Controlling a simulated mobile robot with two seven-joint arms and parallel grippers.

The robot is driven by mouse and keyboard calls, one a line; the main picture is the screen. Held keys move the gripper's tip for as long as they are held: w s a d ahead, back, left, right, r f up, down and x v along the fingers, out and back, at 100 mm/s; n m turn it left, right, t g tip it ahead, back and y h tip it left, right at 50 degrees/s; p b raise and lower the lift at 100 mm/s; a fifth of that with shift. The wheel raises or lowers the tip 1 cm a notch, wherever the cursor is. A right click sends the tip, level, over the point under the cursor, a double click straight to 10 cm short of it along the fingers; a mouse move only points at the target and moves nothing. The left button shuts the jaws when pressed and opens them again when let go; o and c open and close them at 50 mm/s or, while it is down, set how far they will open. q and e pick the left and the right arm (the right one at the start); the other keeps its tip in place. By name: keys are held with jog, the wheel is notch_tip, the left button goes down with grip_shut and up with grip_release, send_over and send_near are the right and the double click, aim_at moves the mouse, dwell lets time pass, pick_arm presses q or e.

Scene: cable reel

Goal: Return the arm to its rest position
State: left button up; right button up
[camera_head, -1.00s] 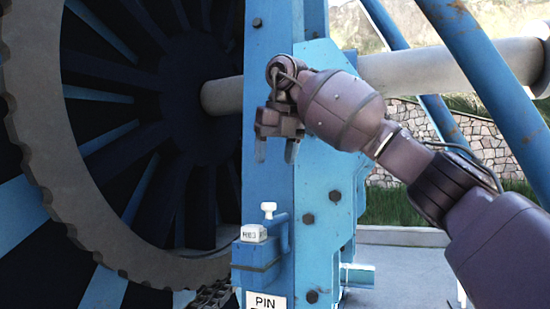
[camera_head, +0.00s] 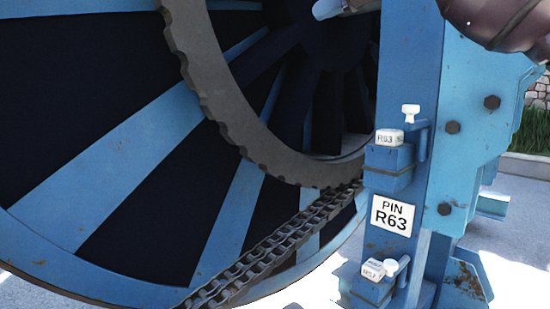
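Part of my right arm (camera_head: 500,18), a dark purple-brown rounded link, shows at the top right corner, in front of the blue stand (camera_head: 410,60). Its gripper is outside the picture, so its fingers cannot be seen. My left arm and gripper do not show. On the stand, a white-capped block marked R63 (camera_head: 389,137) has a white T-shaped pin (camera_head: 411,113) beside it.
The large blue reel (camera_head: 130,150) with a toothed grey ring (camera_head: 225,110) fills the left. A chain (camera_head: 275,245) runs below the ring. A second white-capped block (camera_head: 372,270) sits low on the stand. Pale paving (camera_head: 520,255) is clear at the lower right.

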jog(key=a+f+g+y, duration=0.3)
jog(key=a+f+y, duration=0.2)
jog(key=a+y, duration=0.1)
jog(key=w+d+f+m+t+y, duration=0.2)
jog(key=w+f+m+t+y, duration=0.15)
jog(key=f+m, duration=0.4)
jog(key=d+f+m+t+h, duration=0.45)
jog(key=f+m, duration=0.35)
jog(key=f, duration=0.4)
jog(key=d+f+m+t+h, duration=0.45)
jog(key=f+m, duration=0.45)
jog(key=f, duration=0.3)
jog(key=d+f+m+t+h, duration=0.3)
jog(key=f+m+h, duration=0.2)
jog(key=f+m, duration=0.5)
jog(key=s+d+f+m+g+h, duration=0.2)
jog(key=s+d+f, duration=0.2)
jog(key=s+f, duration=0.6)
jog(key=s+d+f+m+g+h, duration=0.3)
jog(key=s+f, duration=0.8)
jog(key=f, duration=0.5)
jog(key=s+d+f+m+g+h, duration=0.2)
jog(key=s+d+f, duration=0.3)
jog(key=s+f, duration=0.5)
notch_tip(320, 180, down, 3)
jog(key=shift+s+d+r+m+h, duration=0.1)
jog(key=shift+s+d+m+h, duration=0.3)
jog(key=shift+m+h, duration=0.2)
